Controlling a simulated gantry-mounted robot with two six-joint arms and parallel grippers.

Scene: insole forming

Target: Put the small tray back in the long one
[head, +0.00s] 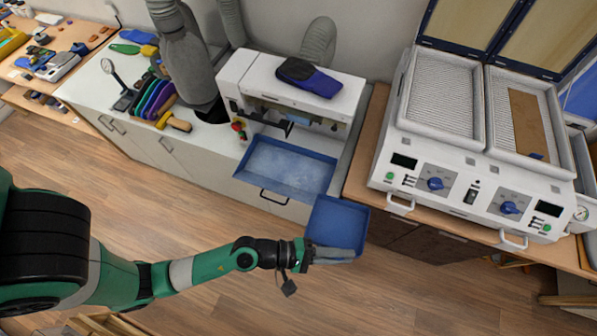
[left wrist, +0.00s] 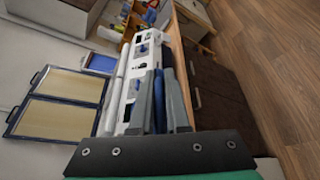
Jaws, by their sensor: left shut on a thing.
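The small tray (head: 337,222) is blue, square and shallow. My left gripper (head: 336,255) is shut on its near edge and holds it in the air, and its inside faces the head camera. In the left wrist view the small tray (left wrist: 160,103) shows edge-on as a blue strip between the fingers of my left gripper (left wrist: 162,92). The long tray (head: 287,170) is blue and wider, and sits at the front of the white machine. The small tray is to its lower right, overlapping its right corner in the picture. My right gripper is not in view.
The white grinding machine (head: 290,88) stands behind the long tray, with a dark insole on top. A white two-plate heating press (head: 470,150) with front handles is on the wooden bench to the right. Tools lie on the left counter. Open floor is in front.

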